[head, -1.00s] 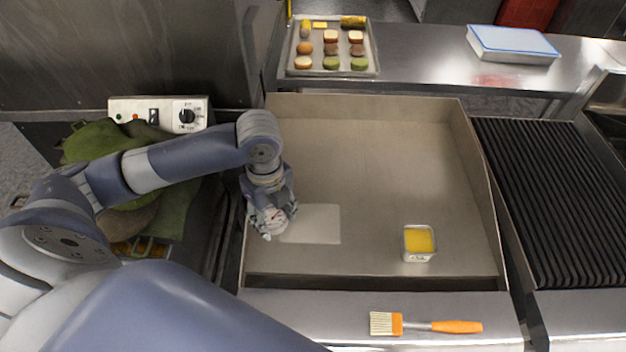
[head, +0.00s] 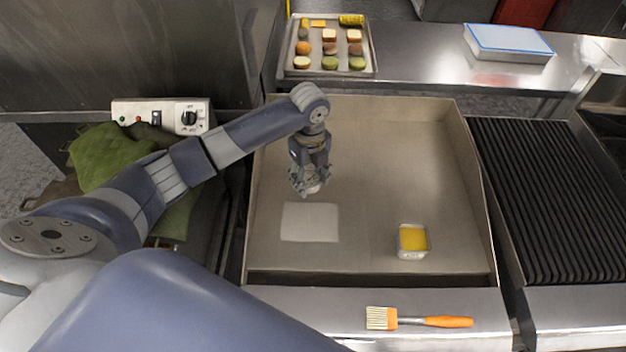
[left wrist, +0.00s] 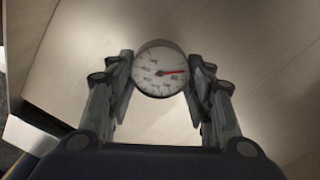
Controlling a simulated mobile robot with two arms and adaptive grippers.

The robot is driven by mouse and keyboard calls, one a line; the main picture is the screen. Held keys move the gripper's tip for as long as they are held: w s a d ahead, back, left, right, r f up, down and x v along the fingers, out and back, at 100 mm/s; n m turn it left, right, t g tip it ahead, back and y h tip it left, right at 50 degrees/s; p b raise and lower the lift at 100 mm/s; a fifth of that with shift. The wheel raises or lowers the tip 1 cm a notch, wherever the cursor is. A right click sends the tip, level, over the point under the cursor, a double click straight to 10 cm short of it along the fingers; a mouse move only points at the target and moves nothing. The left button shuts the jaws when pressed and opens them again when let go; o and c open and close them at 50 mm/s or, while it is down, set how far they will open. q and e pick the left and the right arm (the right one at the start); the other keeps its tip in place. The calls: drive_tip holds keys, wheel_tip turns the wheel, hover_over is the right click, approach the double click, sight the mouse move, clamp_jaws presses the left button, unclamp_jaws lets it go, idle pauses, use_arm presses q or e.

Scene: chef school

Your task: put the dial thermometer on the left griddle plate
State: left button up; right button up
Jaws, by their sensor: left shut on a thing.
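The dial thermometer has a round white face with a red needle. In the left wrist view the dial thermometer (left wrist: 160,72) sits between the fingers of my left gripper (left wrist: 160,85), which is shut on it. In the head view my left gripper (head: 312,185) holds the thermometer (head: 313,186) over the griddle's flat metal plate (head: 380,150), above and slightly right of a pale square (head: 310,222) on that plate. I cannot tell how high above the surface it is. My right gripper is not in view.
A tin of yellow contents (head: 412,242) stands on the plate's right part. A brush with an orange handle (head: 420,320) lies on the front ledge. A ribbed black grill (head: 545,190) is at right. A food tray (head: 328,66) and blue-lidded box (head: 508,42) stand behind.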

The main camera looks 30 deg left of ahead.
sight(313, 177)
use_arm(q)
drive_tip(key=shift+w, duration=0.5)
drive_tip(key=shift+w+f+p, duration=0.1)
drive_tip(key=shift+f+p, duration=0.25)
drive_tip(key=shift+p, duration=0.05)
wheel_tip(313, 177, down, 2)
drive_tip(key=shift+f+p, duration=0.15)
drive_tip(key=shift+p, duration=0.25)
drive_tip(key=shift+f, duration=0.35)
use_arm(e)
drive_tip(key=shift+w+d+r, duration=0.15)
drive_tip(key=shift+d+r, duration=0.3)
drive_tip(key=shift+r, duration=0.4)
use_arm(q)
drive_tip(key=shift+f, duration=0.15)
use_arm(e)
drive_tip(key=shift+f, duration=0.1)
